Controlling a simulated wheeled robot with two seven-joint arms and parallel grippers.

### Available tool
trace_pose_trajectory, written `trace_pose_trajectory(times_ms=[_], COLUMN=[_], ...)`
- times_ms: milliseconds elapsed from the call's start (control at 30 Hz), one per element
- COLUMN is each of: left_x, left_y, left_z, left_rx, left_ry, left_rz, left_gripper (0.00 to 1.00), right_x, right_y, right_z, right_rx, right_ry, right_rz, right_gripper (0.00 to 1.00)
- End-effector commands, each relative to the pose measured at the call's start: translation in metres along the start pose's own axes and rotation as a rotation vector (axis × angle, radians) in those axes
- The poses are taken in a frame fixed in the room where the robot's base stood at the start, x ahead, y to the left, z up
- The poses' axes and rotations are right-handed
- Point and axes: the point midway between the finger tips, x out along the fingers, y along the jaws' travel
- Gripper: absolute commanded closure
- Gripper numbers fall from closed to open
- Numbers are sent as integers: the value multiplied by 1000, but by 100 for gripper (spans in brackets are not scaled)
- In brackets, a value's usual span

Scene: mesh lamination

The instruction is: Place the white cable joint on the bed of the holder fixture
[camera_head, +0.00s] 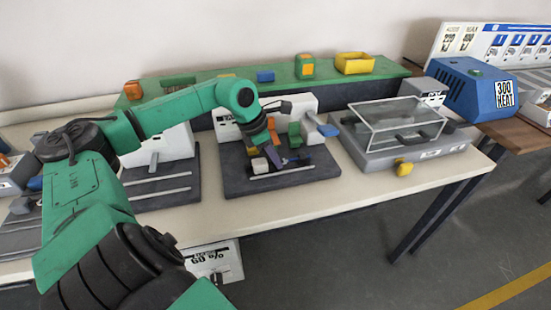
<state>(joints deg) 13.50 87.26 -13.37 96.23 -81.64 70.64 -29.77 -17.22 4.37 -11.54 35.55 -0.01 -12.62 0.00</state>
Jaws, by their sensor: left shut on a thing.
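My left arm comes in from the left, and my left gripper (268,160) reaches down over the middle fixture on the table. It is shut on a small white piece, which looks like the white cable joint (260,166). The piece is low over the dark base of the holder fixture (235,182); I cannot tell if it touches the bed. The fixture has a white upright block behind, with green and orange parts and a blue handle to the right of the gripper. The gripper hides part of the bed. My right gripper is not in view.
A similar fixture (165,188) stands to the left, partly behind my arm. A clear-lidded grey box (375,155) stands to the right. Behind are a green shelf (210,76) with a yellow bin (354,63) and a blue heater box (470,88). The table's front strip is clear.

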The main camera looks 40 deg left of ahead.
Motion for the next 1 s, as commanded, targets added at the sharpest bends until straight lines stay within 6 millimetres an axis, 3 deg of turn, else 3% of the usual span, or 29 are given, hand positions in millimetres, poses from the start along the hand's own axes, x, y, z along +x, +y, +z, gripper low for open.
trace_pose_trajectory(times_ms=[233,267,300,667,767,933,1000], left_x=[3,3,2,-4,-6,-25,-43], left_y=[0,0,0,0,1,1,2], left_z=[-1,-1,0,2,-1,-2,-1], left_rx=[0,0,0,0,1,1,1], left_ry=[-1,0,0,0,2,4,0], left_rz=[1,1,1,1,4,7,11], left_gripper=[100,82,73,73,73,73,73], right_x=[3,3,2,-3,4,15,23], right_y=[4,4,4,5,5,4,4], right_z=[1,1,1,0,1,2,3], right_rx=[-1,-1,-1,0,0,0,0], right_ry=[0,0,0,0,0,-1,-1], right_rz=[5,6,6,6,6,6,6], right_gripper=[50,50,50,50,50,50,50])
